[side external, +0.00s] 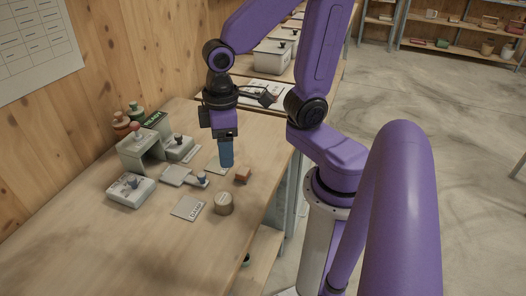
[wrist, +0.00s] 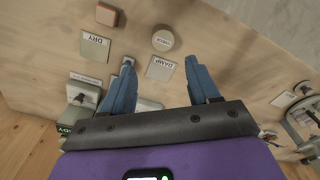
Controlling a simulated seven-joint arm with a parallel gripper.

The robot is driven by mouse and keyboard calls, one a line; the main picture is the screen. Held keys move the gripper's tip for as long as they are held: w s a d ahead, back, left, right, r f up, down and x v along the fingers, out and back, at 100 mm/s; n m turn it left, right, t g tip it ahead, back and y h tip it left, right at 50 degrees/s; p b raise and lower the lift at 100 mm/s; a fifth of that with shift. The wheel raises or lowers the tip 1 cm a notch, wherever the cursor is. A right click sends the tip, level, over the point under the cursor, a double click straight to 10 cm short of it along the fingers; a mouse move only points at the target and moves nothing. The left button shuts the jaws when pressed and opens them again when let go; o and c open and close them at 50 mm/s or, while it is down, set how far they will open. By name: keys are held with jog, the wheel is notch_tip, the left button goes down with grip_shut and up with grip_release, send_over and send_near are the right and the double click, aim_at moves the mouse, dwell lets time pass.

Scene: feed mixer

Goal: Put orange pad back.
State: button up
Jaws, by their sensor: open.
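A small orange-brown block, likely the orange pad (side external: 243,175), lies on the wooden bench just right of my gripper in the side view. In the wrist view the pad (wrist: 107,14) sits near the top edge, beside the DRY card (wrist: 95,46). The DAMP card (wrist: 161,67) lies flat, with a round labelled puck (wrist: 165,39) beside it. The puck also shows in the side view (side external: 223,204), right of a card (side external: 188,208). My gripper (side external: 226,163) points down above the bench; its blue fingers (wrist: 158,64) are apart with nothing between them.
A grey housing with a READY sign (side external: 152,120) stands by the wall.

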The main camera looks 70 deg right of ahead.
jog(key=s+n, duration=0.6)
jog(key=s, duration=0.3)
jog(key=shift+r, duration=0.45)
